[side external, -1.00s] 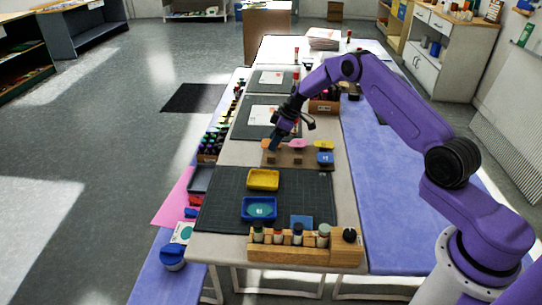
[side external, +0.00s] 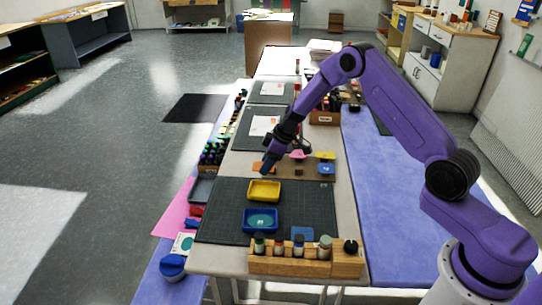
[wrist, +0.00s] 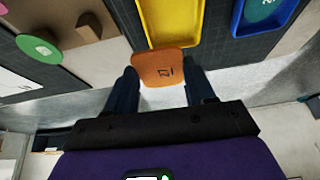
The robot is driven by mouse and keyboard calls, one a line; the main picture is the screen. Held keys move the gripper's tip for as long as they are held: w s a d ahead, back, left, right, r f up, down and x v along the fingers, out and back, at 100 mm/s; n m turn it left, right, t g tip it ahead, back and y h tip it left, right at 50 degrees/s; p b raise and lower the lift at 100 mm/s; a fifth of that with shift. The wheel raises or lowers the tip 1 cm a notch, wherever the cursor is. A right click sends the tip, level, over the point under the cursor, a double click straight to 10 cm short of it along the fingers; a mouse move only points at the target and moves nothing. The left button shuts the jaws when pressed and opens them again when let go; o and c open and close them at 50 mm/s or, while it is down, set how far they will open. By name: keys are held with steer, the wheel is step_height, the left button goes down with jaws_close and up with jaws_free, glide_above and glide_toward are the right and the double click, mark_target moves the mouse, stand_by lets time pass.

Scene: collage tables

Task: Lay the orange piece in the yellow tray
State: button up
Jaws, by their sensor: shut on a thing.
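My gripper (side external: 266,167) is shut on the orange piece (wrist: 160,68), a flat rounded square with a dark mark on it. In the wrist view the piece sits between both fingertips; in the side view only its edge shows. The yellow tray (side external: 264,198) lies on the dark cutting mat, just nearer the camera than my gripper. In the wrist view the tray (wrist: 201,22) is right beyond the piece. Its visible inside is empty. The piece appears held above the table; its exact height cannot be told.
The blue tray (side external: 246,226) with a teal disc stands in front of the yellow tray. A brown board (side external: 300,174) with coloured pieces is to the right of my gripper. A wooden bottle rack (side external: 290,266) lines the near edge. The dark mat (side external: 315,208) has free room at right.

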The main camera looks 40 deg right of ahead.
steer(key=shift+s+a+r, duration=0.15)
steer(key=shift+s+a, duration=0.65)
steer(key=shift+s, duration=0.2)
steer(key=shift+f, duration=2.4)
steer(key=shift+f, duration=0.55)
steer(key=o, duration=0.8)
steer(key=shift+o, duration=0.2)
steer(key=shift+r, duration=3.5)
